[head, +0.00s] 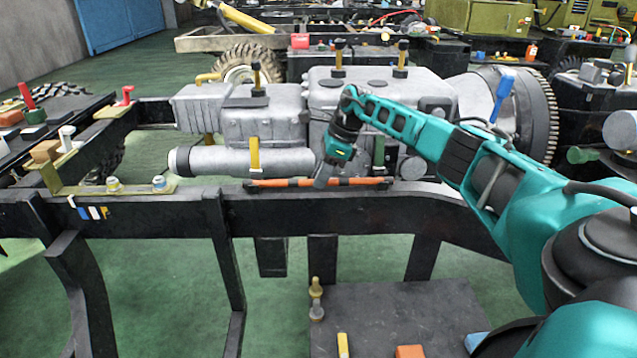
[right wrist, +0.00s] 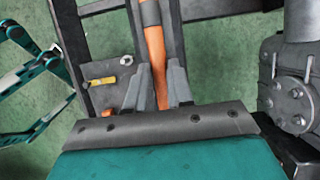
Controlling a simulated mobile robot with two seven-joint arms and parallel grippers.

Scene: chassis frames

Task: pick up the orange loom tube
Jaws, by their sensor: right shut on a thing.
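The orange loom tube (head: 282,183) lies lengthwise along the top of the near black chassis rail in the head view, with dark bands along it. My right gripper (head: 324,179) reaches down onto the middle of the tube from above. In the right wrist view the tube (right wrist: 153,45) runs up from between the two grey fingers of the gripper (right wrist: 161,88), which are shut on it. In the head view it still appears at rail height; any gap below it cannot be told. My left gripper is not in view in the head view.
The chassis rail (head: 150,212) crosses the view. The grey engine and gearbox (head: 270,125) stand just behind the tube. A yellow upright tab (head: 254,155) is close to the tube. A dark platform (head: 380,310) with small parts lies below in front. A brass bracket (head: 75,180) is at left.

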